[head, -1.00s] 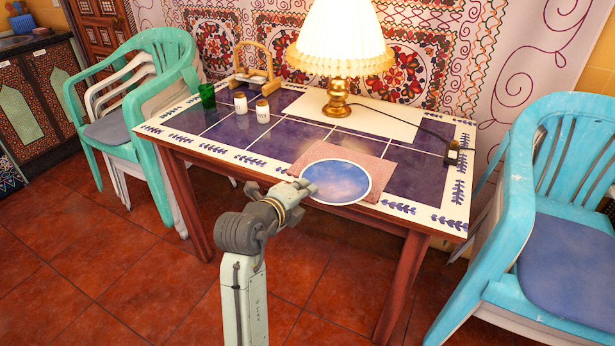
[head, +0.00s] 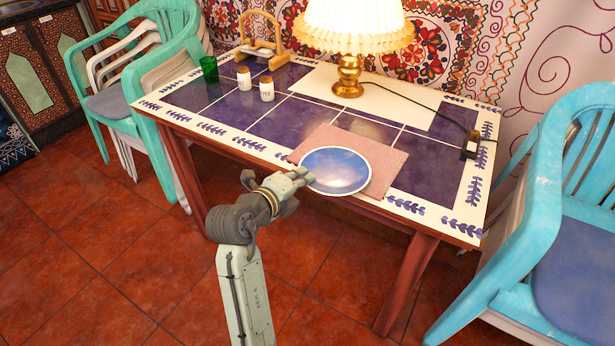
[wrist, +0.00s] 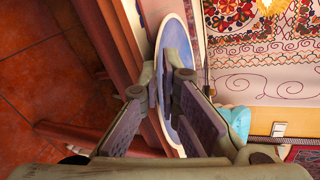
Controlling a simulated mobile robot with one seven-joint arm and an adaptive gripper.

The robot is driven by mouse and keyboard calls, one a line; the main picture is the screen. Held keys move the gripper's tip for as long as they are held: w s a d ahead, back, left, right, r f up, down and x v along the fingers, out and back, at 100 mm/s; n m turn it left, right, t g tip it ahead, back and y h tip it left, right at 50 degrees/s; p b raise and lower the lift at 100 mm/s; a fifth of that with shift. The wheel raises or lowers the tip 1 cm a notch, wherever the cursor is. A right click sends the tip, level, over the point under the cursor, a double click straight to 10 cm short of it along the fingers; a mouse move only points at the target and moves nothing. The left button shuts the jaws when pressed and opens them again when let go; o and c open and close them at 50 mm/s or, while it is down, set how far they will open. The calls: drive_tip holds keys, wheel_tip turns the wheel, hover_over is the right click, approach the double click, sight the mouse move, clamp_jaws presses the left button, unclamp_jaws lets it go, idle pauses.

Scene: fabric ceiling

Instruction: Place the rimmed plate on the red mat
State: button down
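The rimmed plate (head: 336,171) has a blue face and a white rim. It lies over, or just above, the front part of the reddish-pink mat (head: 386,160); I cannot tell whether it touches. Its near edge reaches toward the table's front edge. My gripper (head: 305,177) is at the plate's left edge. In the wrist view, the fingers (wrist: 169,80) are close together on the near rim of the plate (wrist: 175,38), which looks pinched between them. The far finger's contact is partly hidden.
The table (head: 222,108) also carries a lit lamp (head: 348,78), two small jars (head: 266,88), a green glass (head: 209,69) and a wooden stand (head: 262,48). Chairs stand left (head: 135,90) and right (head: 540,210).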

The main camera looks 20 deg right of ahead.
drive_tip(key=shift+a+f, duration=0.1)
drive_tip(key=shift+f, duration=0.05)
drive_tip(key=c, duration=1.8)
unclamp_jaws()
drive_tip(key=b+v, duration=0.3)
drive_tip(key=v, duration=0.9)
